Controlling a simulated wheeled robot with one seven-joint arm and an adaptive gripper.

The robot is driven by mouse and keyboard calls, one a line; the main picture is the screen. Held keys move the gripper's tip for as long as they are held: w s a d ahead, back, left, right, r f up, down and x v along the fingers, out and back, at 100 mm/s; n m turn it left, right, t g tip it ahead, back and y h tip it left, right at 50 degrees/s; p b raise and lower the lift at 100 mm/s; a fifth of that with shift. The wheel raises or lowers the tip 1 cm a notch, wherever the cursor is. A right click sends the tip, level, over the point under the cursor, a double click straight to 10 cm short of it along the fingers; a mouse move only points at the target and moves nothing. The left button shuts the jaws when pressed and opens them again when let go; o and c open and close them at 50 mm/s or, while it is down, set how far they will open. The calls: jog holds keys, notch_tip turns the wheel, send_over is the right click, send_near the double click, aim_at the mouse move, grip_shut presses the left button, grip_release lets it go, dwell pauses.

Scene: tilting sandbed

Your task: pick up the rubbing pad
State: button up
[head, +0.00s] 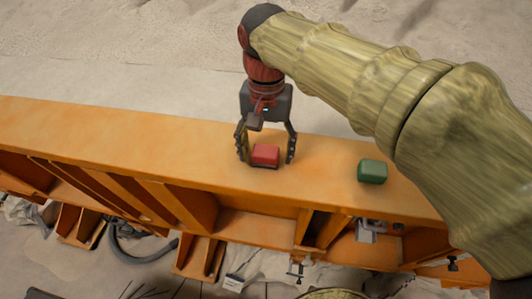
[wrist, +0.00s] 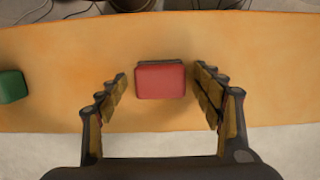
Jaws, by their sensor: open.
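A small red block (head: 265,154) with a dark lower layer lies on the orange ledge. A green block (head: 372,171) lies on the same ledge to its right. I cannot tell for certain which of the two is the rubbing pad. My gripper (head: 266,160) is open, pointing down at the red block, with one finger on each side of it. In the wrist view the red block (wrist: 160,80) sits between the open fingers, with a gap on both sides. The green block (wrist: 13,86) shows at the left edge there, outside the fingers.
The orange ledge (head: 130,130) runs across the view and is bare left of the red block. Pale sand (head: 130,40) lies behind it. Below its front edge are open wooden compartments, a dark hose (head: 140,255) and metal clamps (head: 368,232).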

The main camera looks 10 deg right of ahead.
aim_at(266, 148)
jog(key=shift+w+f, duration=0.1)
jog(key=shift+f, duration=0.05)
jog(key=c, duration=1.2)
jog(key=shift+c, duration=0.2)
jog(key=shift+r, duration=0.6)
notch_tip(266, 148, up, 2)
jog(key=shift+r, duration=0.1)
jog(key=s+r+b, duration=0.3)
jog(key=s+r, duration=0.6)
jog(key=s, duration=0.5)
jog(key=shift+a+r, duration=0.15)
jog(key=shift+r, duration=0.2)
